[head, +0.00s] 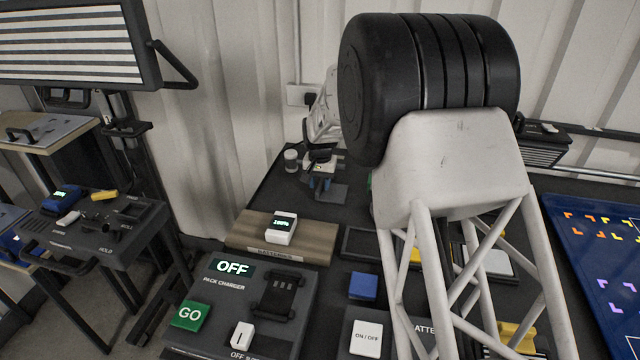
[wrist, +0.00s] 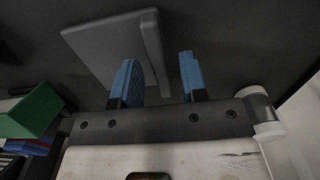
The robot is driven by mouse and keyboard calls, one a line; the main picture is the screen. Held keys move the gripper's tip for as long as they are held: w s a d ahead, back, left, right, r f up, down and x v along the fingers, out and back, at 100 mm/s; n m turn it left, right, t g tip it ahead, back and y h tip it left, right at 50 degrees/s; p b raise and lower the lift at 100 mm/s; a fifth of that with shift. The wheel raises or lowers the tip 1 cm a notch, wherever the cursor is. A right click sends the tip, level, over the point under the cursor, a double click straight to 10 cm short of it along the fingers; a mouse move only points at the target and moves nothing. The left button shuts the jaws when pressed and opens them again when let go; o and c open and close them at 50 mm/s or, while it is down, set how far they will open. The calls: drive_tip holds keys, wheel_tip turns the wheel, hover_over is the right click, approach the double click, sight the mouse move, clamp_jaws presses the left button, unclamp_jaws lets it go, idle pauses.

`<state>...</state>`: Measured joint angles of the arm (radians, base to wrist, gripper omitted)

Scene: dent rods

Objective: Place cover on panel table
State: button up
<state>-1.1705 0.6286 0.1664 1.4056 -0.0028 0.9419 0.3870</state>
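My gripper (head: 322,172) hangs over the back left of the dark worktop in the head view. In the wrist view its two blue fingers (wrist: 158,78) are apart. A flat grey plate with an upright ridge (wrist: 110,48), which looks like the cover, lies under them. The ridge stands between the fingers, with visible gaps; I cannot tell how deep the fingers reach. The plate shows as a dark grey piece under the gripper in the head view (head: 330,193). A light grey panel with a black handle lies on a table (head: 18,148) at the far left; I cannot tell whether this is the panel table.
A small white jar (head: 291,160) stands left of the gripper. A wooden strip with a white meter (head: 282,228) and the pack charger (head: 240,300) are nearer. A green block (wrist: 30,112) is left in the wrist view. My arm hides much of the worktop's middle.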

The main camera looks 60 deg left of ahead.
wheel_tip(320, 180, up, 12)
idle(0.6)
idle(0.5)
idle(0.5)
